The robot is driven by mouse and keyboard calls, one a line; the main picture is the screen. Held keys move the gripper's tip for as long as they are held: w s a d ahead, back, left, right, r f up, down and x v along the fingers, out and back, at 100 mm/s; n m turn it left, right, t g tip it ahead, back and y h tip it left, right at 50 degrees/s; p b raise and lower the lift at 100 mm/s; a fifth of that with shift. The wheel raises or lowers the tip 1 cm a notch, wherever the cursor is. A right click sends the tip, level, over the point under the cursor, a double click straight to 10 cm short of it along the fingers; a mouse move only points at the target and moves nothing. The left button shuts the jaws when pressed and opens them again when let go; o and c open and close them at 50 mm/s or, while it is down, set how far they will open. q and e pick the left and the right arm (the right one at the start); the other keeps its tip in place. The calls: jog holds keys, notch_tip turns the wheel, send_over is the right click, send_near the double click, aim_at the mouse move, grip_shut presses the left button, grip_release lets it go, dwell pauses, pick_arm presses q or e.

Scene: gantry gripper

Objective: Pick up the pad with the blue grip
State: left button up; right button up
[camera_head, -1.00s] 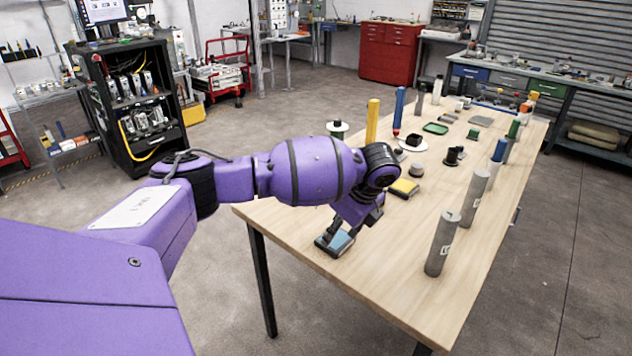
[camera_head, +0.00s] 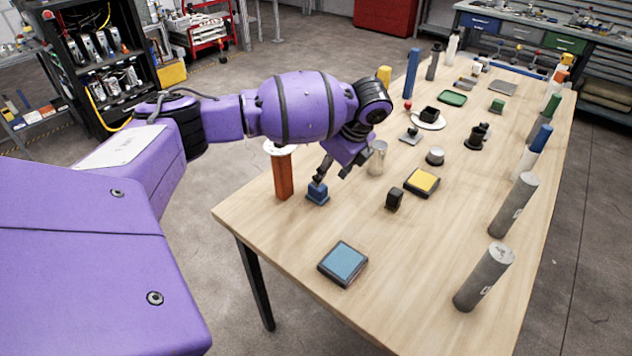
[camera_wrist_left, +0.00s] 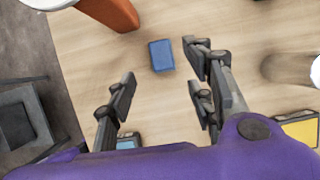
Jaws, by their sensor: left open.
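A small blue block (camera_head: 318,194) stands on the wooden table, below the fingers of my left gripper (camera_head: 322,172). In the left wrist view the block (camera_wrist_left: 161,56) lies ahead of and between the open fingers (camera_wrist_left: 160,72), with nothing held. A flat dark pad with a light blue top (camera_head: 343,262) lies nearer the table's front edge, clear of the gripper; part of it shows in the wrist view (camera_wrist_left: 127,142). I cannot tell for sure which of these two blue things is the pad with the blue grip. My right gripper is not in view.
An orange-brown post (camera_head: 284,178) with a white disc on top stands close left of the block. A silver cylinder (camera_head: 377,160), a yellow-topped pad (camera_head: 422,181) and a small black block (camera_head: 395,199) stand to the right. Grey cylinders (camera_head: 484,278) line the right edge.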

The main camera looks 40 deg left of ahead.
aim_at(318, 191)
pick_arm(q)
jog(key=x, duration=0.7)
jog(key=shift+w+a+f, duration=0.1)
jog(key=shift+w+f, duration=0.05)
jog(key=shift+f, duration=0.05)
jog(key=shift+c, duration=0.2)
grip_shut()
